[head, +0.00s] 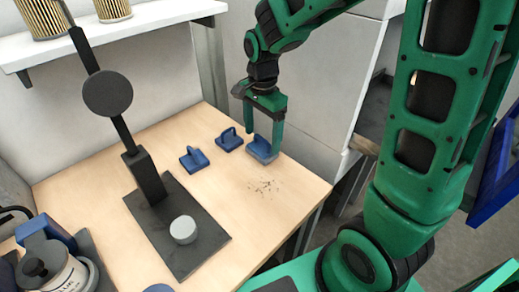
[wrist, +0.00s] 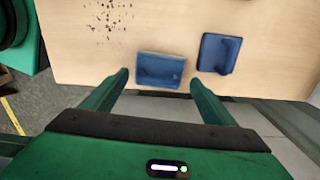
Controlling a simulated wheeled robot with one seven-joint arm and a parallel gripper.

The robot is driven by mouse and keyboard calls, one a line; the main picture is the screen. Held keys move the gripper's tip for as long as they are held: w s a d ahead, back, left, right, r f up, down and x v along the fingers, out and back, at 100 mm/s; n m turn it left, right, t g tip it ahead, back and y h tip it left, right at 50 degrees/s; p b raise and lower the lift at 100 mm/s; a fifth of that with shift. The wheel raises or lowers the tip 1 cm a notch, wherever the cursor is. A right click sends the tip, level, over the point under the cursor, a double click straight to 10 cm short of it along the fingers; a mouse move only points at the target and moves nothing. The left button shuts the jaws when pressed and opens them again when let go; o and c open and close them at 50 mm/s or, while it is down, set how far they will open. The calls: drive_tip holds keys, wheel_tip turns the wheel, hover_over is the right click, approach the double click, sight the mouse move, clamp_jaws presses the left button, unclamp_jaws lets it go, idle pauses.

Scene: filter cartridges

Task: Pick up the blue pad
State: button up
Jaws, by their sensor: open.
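Three blue pads with handles stand on the wooden table: a left one (head: 194,159), a middle one (head: 229,141) and a right one (head: 261,149). My gripper (head: 263,140) is open, pointing down at the right pad, with a finger on either side of it. In the wrist view, this pad (wrist: 160,69) lies between and just beyond the open fingertips (wrist: 159,80), with no clear contact. Another blue pad (wrist: 219,54) is just right of the right finger. The third pad is out of the wrist view.
Dark specks (head: 264,186) lie on the table (head: 100,180) in front of the right pad. A shelf (head: 120,35) holds filter cartridges. The table's front right is mostly clear.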

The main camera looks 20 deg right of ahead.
sight(262, 138)
drive_tip(key=shift+s+f, duration=0.1)
drive_tip(key=shift+f, duration=1.45)
drive_tip(key=c, duration=0.9)
drive_tip(key=shift+o, duration=0.2)
drive_tip(key=shift+r, duration=0.15)
drive_tip(key=shift+r, duration=0.55)
wheel_tip(262, 138, up, 3)
drive_tip(key=shift+f, duration=0.1)
drive_tip(key=s+a+r, duration=0.7)
drive_tip(key=a, duration=0.2)
